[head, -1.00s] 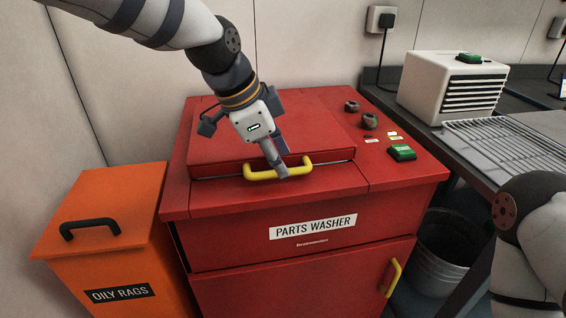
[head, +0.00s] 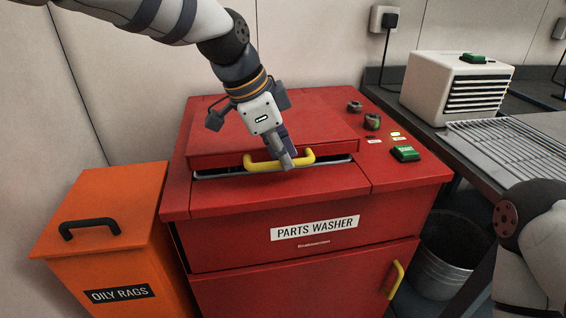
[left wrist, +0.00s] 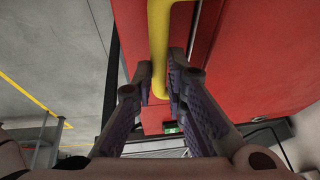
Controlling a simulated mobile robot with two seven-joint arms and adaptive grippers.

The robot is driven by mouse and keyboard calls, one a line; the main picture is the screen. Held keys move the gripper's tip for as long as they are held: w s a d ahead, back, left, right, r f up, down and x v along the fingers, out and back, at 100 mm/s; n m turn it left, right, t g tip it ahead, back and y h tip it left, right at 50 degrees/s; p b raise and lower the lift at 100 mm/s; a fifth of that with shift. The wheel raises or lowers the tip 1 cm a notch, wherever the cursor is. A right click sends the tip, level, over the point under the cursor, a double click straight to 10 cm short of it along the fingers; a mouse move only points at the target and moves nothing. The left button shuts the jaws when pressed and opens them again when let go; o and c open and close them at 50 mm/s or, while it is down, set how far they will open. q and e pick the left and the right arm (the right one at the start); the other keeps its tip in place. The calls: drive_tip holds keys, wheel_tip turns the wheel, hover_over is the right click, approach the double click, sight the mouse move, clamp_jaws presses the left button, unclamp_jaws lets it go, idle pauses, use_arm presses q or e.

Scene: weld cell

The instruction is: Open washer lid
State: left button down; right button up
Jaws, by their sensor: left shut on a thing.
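The red parts washer (head: 320,262) stands in the middle of the head view. Its red lid (head: 220,140) carries a yellow handle (head: 262,166) along its front edge. The front edge is slightly raised, with a dark gap below it. My left gripper (head: 288,164) reaches down from above and is shut on the handle toward its right end. In the left wrist view, the yellow handle (left wrist: 158,50) runs between the two fingers (left wrist: 160,88). My right gripper is out of view; only part of my right arm shows at the lower right.
An orange oily rags bin (head: 105,220) with a black handle stands left of the washer. Two dark knobs and a green button (head: 405,153) sit on the washer's top right. A wire rack (head: 510,145), a white vented box (head: 455,88) and a metal bucket (head: 447,255) are at right.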

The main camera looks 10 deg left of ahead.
use_arm(q)
drive_tip(key=w+a+r+g+b, duration=0.1)
drive_tip(key=w+r, duration=0.2)
drive_tip(key=r, duration=0.8)
drive_tip(key=shift+w+g+h, duration=0.2)
drive_tip(key=shift+g+h, duration=0.2)
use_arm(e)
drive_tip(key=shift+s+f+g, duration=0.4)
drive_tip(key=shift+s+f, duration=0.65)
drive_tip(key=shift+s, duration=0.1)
use_arm(q)
drive_tip(key=shift+a+f, duration=0.1)
